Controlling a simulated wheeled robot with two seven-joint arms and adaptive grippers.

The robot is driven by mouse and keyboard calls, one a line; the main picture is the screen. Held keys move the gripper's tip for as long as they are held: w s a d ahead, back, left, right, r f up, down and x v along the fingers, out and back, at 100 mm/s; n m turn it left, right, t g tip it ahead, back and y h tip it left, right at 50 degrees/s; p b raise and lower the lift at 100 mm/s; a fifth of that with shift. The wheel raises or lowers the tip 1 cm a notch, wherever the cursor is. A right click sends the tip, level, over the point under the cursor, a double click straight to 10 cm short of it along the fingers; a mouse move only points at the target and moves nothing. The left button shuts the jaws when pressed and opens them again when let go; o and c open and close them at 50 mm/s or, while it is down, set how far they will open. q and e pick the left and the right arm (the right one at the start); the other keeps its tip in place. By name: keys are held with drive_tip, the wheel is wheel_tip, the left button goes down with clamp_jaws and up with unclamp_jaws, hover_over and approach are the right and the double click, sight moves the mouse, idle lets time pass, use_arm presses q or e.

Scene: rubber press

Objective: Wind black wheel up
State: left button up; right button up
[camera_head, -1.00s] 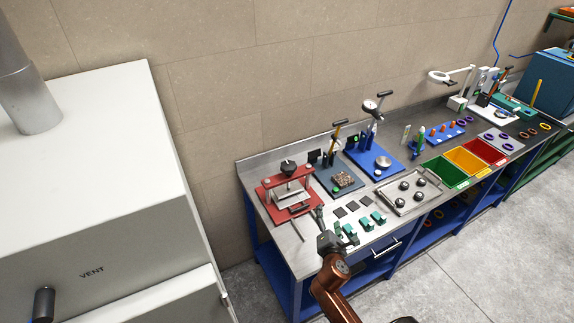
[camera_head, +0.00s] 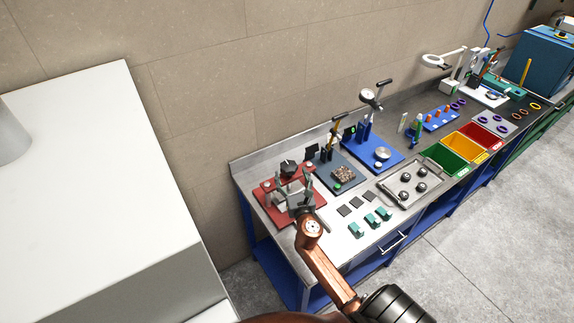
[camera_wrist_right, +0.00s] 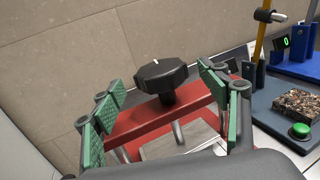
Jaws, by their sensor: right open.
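The black wheel (camera_head: 289,168) is a lobed knob on top of the red press, at the left end of the bench. In the right wrist view the black wheel (camera_wrist_right: 162,76) stands upright on its screw above the red crossbar (camera_wrist_right: 188,110). My right gripper (camera_head: 293,188) is in front of the press. Its green-padded fingers are spread wide in the right wrist view (camera_wrist_right: 162,95), one pair left of the wheel and one right. The wheel appears beyond the fingers, with no contact visible. Part of the press is hidden behind my gripper. My left gripper is not seen.
Right of the press stands a dark blue-grey base (camera_head: 348,185) with a brown granular block (camera_head: 344,173). Further right are a blue gauge stand (camera_head: 378,160) and a metal tray (camera_head: 398,197). Green clips (camera_head: 370,220) lie near the bench's front edge. A wall is behind.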

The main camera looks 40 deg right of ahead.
sight(289, 165)
drive_tip(key=x, duration=0.4)
drive_tip(key=shift+w+d, duration=0.1)
drive_tip(key=shift+w, duration=0.2)
drive_tip(key=shift+w+d, duration=0.1)
drive_tip(key=c, duration=1.1)
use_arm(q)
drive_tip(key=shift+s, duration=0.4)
use_arm(e)
drive_tip(key=shift+c, duration=0.3)
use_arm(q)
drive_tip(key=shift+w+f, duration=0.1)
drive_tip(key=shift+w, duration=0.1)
use_arm(e)
drive_tip(key=shift+y, duration=0.3)
drive_tip(key=shift+n+t+y, duration=0.3)
drive_tip(key=shift+n, duration=0.1)
